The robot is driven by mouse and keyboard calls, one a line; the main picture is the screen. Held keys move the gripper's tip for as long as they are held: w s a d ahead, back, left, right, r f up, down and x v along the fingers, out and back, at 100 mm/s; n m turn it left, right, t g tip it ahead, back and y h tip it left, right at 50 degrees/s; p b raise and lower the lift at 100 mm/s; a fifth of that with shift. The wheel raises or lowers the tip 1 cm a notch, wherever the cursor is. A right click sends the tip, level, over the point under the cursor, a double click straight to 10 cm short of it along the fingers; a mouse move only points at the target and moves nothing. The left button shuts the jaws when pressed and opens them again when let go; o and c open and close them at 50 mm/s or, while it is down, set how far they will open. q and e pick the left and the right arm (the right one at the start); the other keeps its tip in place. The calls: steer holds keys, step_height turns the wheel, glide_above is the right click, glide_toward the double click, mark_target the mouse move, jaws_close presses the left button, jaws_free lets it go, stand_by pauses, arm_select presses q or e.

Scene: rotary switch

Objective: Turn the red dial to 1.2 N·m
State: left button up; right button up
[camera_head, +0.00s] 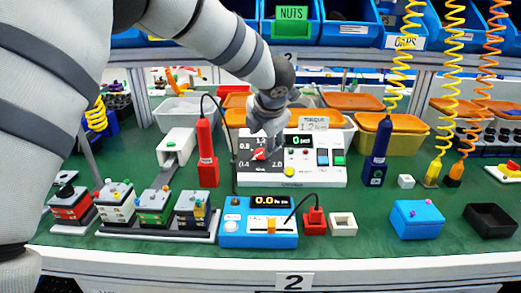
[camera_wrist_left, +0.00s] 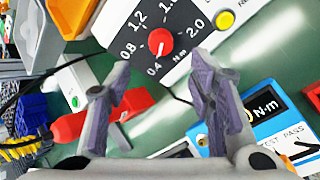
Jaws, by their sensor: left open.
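The red dial (camera_head: 261,155) sits on the dark scale panel of a white controller box (camera_head: 310,177). In the left wrist view the red dial (camera_wrist_left: 160,41) is ringed by the marks 0.4, 0.8, 1.2 and 2.0. Its pointer seems to face the low end near 0.4, but this is hard to read. My left gripper (camera_head: 266,132) hangs just above the dial in the head view, partly covering the scale. In the left wrist view my left gripper (camera_wrist_left: 161,64) is open, with the dial beyond and between its fingertips, not gripped. My right gripper is not seen.
A red screwdriver (camera_head: 207,152) stands left of the controller, a dark blue one (camera_head: 378,152) right. A blue meter (camera_head: 259,236) reading 0.0 stands in front. Several small blocks sit on a rack at left. A blue box (camera_head: 417,220) and black tray (camera_head: 490,219) lie at right.

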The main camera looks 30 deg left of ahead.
mark_target(260, 154)
arm_select(q)
steer(key=b+x, duration=0.1)
steer(key=x, duration=0.7)
steer(key=shift+w+f, duration=0.15)
steer(key=shift+f, duration=0.2)
steer(key=c, duration=1.2)
